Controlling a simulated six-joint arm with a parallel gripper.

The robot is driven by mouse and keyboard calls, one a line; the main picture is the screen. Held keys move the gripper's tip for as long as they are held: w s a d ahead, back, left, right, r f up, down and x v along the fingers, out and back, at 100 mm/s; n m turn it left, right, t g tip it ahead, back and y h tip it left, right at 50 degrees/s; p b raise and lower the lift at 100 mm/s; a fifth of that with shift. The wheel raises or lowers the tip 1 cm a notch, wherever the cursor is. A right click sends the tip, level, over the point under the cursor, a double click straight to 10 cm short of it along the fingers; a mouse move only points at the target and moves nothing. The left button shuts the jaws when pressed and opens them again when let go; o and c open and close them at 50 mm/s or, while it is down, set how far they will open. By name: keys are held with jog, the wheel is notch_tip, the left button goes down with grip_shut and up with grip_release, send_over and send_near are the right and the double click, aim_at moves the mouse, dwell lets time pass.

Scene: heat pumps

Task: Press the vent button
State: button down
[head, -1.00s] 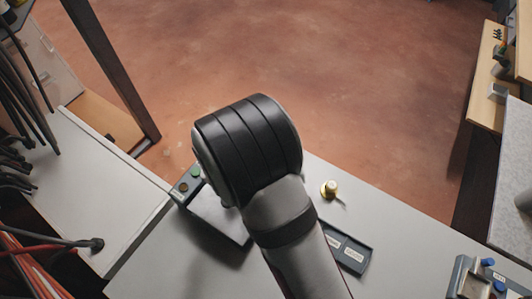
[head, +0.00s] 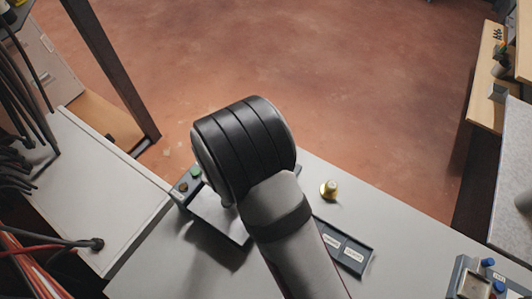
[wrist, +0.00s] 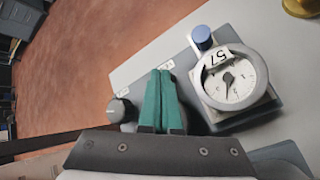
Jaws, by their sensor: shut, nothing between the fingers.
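In the wrist view, my gripper (wrist: 164,76) has its two green fingers pressed together, with nothing between them. A blue cap (wrist: 202,35) stands above the gauge. I cannot read which button is the vent button.
A brass fitting (head: 329,189) stands on the grey bench (head: 385,255). A dark labelled tray (head: 346,249) lies right of my arm. A device with blue caps (head: 487,263) is at the bottom right. Cables (head: 30,245) hang at the left.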

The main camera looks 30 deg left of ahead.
jog(key=shift+r, duration=0.1)
dwell(0.3)
jog(key=shift+r, duration=0.6)
notch_tip(320, 180, up, 5)
jog(key=shift+r, duration=0.1)
dwell(0.3)
dwell(0.5)
